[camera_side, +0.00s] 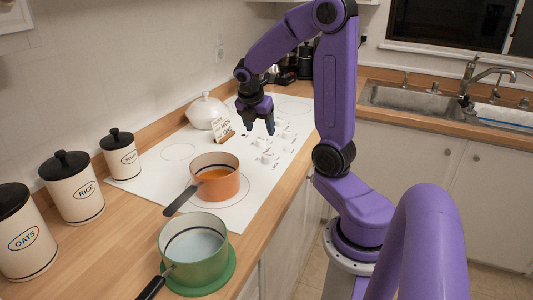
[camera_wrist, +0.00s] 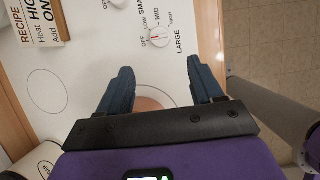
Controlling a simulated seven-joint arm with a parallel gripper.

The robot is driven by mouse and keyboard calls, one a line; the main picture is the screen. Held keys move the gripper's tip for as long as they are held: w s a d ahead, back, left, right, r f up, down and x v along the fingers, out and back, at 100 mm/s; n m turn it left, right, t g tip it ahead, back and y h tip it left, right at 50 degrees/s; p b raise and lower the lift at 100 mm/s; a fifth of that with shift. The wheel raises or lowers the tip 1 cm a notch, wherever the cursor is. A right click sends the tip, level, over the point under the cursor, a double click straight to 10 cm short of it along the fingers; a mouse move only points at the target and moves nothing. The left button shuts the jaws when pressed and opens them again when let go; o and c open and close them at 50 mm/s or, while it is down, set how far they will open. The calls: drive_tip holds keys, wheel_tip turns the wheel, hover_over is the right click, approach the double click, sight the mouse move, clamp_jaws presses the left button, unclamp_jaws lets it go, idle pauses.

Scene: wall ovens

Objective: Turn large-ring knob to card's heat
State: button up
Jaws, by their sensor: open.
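The recipe card (camera_wrist: 40,20) stands at the upper left in the wrist view, with "HIGH" legible; it also shows on a wooden stand in the side view (camera_side: 222,128). A white round knob (camera_wrist: 160,37) with a red mark shows in the wrist view. Printed words around it include OFF, LOW, MID, HIGH, SMALL and LARGE. The red mark seems to lie toward OFF, but the exact setting is hard to tell. My gripper (camera_wrist: 160,65) is open and empty above the cooktop, apart from the knob; it also shows in the side view (camera_side: 258,129).
The white cooktop (camera_side: 135,178) holds an orange saucepan (camera_side: 225,187) and several white knobs. Another knob (camera_wrist: 118,3) is cut off at the wrist view's top edge. A white lidded pot (camera_side: 207,112) stands behind the card.

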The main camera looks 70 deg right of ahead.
sight(267, 154)
drive_tip(key=x, duration=1.3)
drive_tip(key=shift+f, duration=0.2)
drive_tip(key=c, duration=1.1)
